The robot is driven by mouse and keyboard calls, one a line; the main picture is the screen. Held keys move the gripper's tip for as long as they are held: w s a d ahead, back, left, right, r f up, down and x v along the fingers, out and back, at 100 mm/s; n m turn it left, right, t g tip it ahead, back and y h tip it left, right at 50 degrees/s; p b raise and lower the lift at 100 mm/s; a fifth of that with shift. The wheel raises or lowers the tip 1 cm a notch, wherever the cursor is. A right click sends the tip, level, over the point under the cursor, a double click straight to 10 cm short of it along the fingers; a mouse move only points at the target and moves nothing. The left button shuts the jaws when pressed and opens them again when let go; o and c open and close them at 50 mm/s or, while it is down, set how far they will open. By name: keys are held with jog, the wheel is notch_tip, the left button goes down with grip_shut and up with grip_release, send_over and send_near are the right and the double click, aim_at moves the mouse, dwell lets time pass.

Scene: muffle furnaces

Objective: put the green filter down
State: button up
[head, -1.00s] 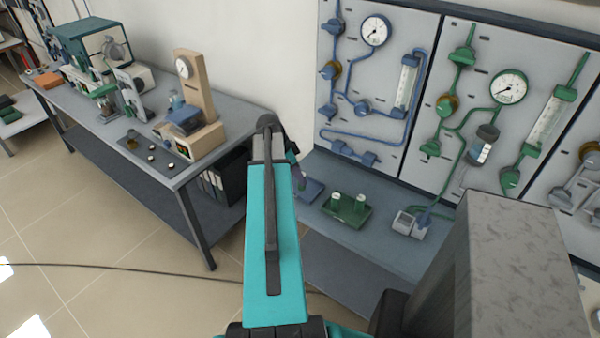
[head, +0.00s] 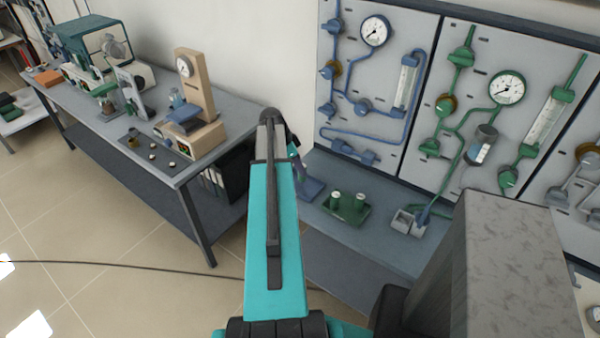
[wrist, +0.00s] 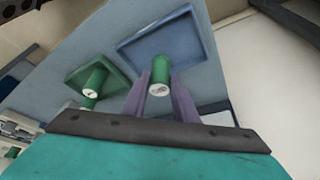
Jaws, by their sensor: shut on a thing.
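My gripper (wrist: 160,98) is shut on a green filter (wrist: 159,68) with a pale end cap, seen between its purple fingers in the wrist view. Behind the filter lies a blue tray (wrist: 187,32); the tray looks empty, and I cannot tell whether the filter touches it. In the head view my arm hides most of the gripper and the held filter. A green tray (head: 345,221) stands just right of the gripper with two green filters, a left one (head: 335,200) and a right one (head: 359,202), upright on it. The green tray also shows in the wrist view (wrist: 76,82).
A panel (head: 400,182) with gauges and blue and green pipes rises behind the bench. A small grey double holder (head: 409,222) stands right of the green tray. A grey block (head: 520,260) is at the near right. Another bench (head: 210,165) with instruments stands left.

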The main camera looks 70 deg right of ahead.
aim_at(299, 180)
jog(key=shift+f+p, duration=0.65)
jog(key=shift+f, duration=0.95)
jog(key=shift+f, duration=0.2)
jog(key=o, duration=1)
jog(key=shift+o, duration=0.2)
jog(key=shift+r, duration=0.3)
jog(key=b+v, duration=0.3)
jog(key=v, duration=0.8)
jog(key=shift+w+r+b, duration=0.2)
jog(key=shift+r+b, duration=0.1)
jog(key=shift+r, duration=0.05)
jog(key=shift+a, duration=0.15)
